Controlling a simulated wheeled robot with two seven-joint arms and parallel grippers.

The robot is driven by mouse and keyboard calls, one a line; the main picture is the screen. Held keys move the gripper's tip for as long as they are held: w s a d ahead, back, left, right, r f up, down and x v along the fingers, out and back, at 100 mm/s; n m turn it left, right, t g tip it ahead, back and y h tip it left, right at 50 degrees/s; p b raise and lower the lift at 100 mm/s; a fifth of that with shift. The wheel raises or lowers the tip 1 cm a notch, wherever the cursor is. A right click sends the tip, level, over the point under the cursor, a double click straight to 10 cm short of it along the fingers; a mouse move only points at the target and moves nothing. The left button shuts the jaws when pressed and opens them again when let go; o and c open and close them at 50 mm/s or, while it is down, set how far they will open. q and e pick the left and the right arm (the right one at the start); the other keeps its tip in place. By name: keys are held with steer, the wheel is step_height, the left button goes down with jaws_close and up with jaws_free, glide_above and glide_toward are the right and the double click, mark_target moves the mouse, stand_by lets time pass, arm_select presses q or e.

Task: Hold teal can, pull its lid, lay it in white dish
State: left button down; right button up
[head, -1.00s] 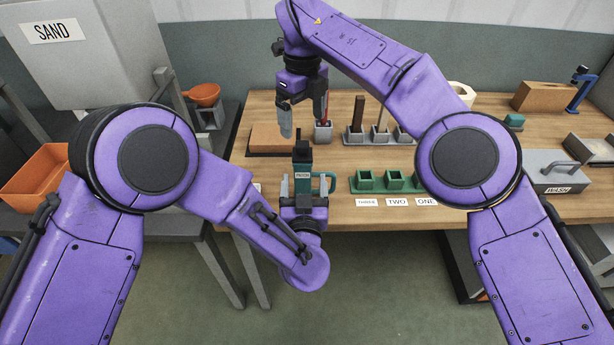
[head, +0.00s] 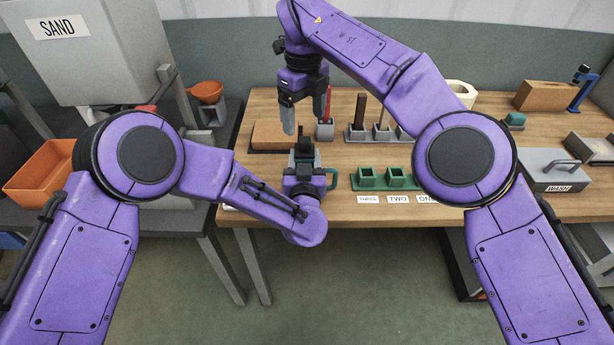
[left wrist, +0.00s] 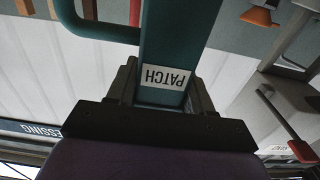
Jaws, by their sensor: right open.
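The teal can (head: 304,158) is in the lower middle of the head view, with a dark top and a looped teal handle (head: 332,178) at its right. Its body (left wrist: 178,35) and white PATCH label fill the middle of the left wrist view. My left gripper (head: 304,168) has its fingers on both sides of the can and holds it near the table's front edge. My right gripper (head: 307,108) is open and empty above and behind the can, fingers pointing down. A whitish rounded vessel (head: 461,93), perhaps the white dish, is partly hidden behind my right arm.
A brown block (head: 272,135) lies left of the can. A grey rack (head: 358,134) with upright handles stands behind green square cups (head: 396,178). A grey lidded box (head: 556,172) sits at right. An orange bin (head: 40,175) is at far left.

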step_height(320, 180, up, 5)
steer(key=d, duration=0.3)
steer(key=n+t, duration=0.4)
steer(key=n, duration=2)
glide_toward(304, 139)
steer(key=s+r, duration=0.1)
steer(key=s, duration=0.1)
steer(key=w+f+n, duration=0.1)
steer(key=f, duration=0.2)
steer(key=w+f+n, duration=0.1)
steer(key=w+f, duration=0.1)
steer(key=f, duration=0.2)
steer(key=w+f+n, duration=0.1)
steer(key=w+f, duration=0.1)
steer(key=f, duration=0.1)
steer(key=shift+w+f+t, duration=0.2)
steer(key=shift+f+t, duration=0.1)
steer(key=shift+f, duration=0.1)
steer(key=c, duration=1.3)
